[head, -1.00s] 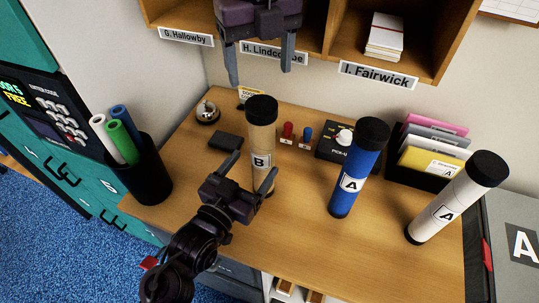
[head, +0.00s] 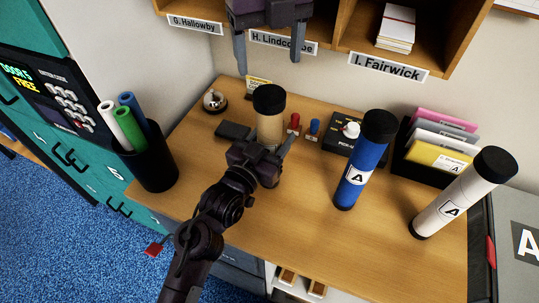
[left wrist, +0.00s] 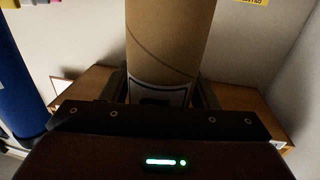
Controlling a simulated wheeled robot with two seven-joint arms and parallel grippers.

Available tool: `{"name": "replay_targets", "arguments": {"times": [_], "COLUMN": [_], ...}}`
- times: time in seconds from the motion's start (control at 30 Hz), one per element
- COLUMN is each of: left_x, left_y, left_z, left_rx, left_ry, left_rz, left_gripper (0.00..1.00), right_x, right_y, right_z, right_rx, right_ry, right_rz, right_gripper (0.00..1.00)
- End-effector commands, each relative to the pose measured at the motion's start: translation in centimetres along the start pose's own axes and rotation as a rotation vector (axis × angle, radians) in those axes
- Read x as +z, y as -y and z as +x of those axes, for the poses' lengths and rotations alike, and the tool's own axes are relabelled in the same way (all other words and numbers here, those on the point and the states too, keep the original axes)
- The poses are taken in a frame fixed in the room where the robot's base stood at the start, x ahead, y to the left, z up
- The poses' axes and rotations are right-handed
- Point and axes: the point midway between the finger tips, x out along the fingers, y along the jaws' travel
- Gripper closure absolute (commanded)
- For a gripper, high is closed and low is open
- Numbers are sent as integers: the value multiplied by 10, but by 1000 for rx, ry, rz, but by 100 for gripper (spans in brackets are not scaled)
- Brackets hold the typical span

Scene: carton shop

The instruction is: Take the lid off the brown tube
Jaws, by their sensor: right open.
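The brown tube (head: 270,130) stands upright on the desk with its black lid (head: 269,98) on top. My left gripper (head: 264,144) is low around the tube, below the lid, one finger on each side. In the left wrist view the brown tube (left wrist: 168,40) rises between the fingers, which look open with small gaps beside it; its label is partly hidden by my gripper, and the lid is out of that view. My right gripper (head: 268,50) hangs open and empty above and behind the tube, in front of the pigeonholes.
A blue tube (head: 357,175) and a white tube (head: 455,203) stand to the right. A black cup (head: 150,165) of rolled sheets stands left. A bell (head: 214,101), a dark pad (head: 233,131) and red and blue stamps (head: 314,128) are near the brown tube. The desk's front middle is clear.

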Motion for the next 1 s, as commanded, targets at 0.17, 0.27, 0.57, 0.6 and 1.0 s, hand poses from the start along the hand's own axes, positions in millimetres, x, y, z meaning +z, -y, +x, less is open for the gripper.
{"name": "replay_targets", "arguments": {"times": [0.17, 0.27, 0.57, 0.6, 1.0], "left_x": [0, 0, 0, 0, 0], "left_y": [0, 0, 0, 0, 0], "left_z": [0, 0, 0, 0, 0], "left_rx": [0, 0, 0, 0, 0], "left_ry": [0, 0, 0, 0, 0], "left_rz": [0, 0, 0, 0, 0], "left_gripper": [70, 83, 93, 93, 93], "right_x": [0, 0, 0, 0, 0], "right_y": [0, 0, 0, 0, 3], "right_z": [0, 0, 0, 0, -19], "right_rx": [0, 0, 0, 0, -5], "right_ry": [0, 0, 0, 0, -4], "right_rz": [0, 0, -1, -6, -518], "right_gripper": [28, 28, 20, 20, 20]}}
